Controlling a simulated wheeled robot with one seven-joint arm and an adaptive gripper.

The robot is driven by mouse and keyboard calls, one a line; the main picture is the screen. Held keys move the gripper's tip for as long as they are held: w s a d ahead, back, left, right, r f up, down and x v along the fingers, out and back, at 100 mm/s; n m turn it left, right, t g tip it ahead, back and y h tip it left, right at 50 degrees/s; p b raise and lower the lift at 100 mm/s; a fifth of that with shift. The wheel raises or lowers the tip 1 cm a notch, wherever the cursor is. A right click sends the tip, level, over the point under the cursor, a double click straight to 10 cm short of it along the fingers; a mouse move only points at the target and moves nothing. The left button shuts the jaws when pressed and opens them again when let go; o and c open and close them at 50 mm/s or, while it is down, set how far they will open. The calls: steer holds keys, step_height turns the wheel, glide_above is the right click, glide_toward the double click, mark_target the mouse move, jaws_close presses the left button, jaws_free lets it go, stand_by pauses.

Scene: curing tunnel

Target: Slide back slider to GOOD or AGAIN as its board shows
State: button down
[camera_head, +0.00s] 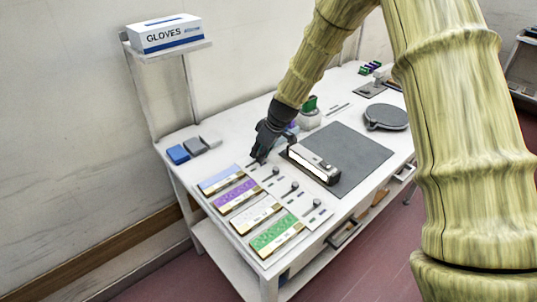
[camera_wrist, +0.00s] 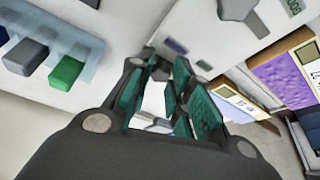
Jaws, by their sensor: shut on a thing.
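My gripper (camera_head: 260,157) reaches down to the back end of the row of slider panels in the head view. Its green-padded fingers (camera_wrist: 165,100) are close together in the wrist view, shut on the back slider's knob, which they mostly hide. The back board (camera_head: 220,179) is pale blue with a gold-edged label and lies left of the back slider. Its label shows partly in the wrist view (camera_wrist: 238,102), too small to read. A GOOD mark (camera_wrist: 293,7) shows upside down on a panel in the wrist view.
In front lie a purple board (camera_head: 235,193), a white board (camera_head: 255,213) and a green board (camera_head: 275,235). Their sliders (camera_head: 290,188) stand to the right. A black-and-white device (camera_head: 315,163) lies on a grey mat (camera_head: 362,160). Blue and grey blocks (camera_head: 178,154) sit at the left edge.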

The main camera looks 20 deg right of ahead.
steer(key=shift+w+d+r, duration=0.15)
steer(key=shift+d, duration=0.05)
steer(key=c, duration=1.3)
jaws_free()
steer(key=shift+d, duration=0.2)
steer(key=shift+a, duration=0.2)
steer(key=shift+r, duration=0.1)
steer(key=v, duration=1.1)
steer(key=shift+d+r, duration=0.25)
steer(key=shift+r, duration=0.05)
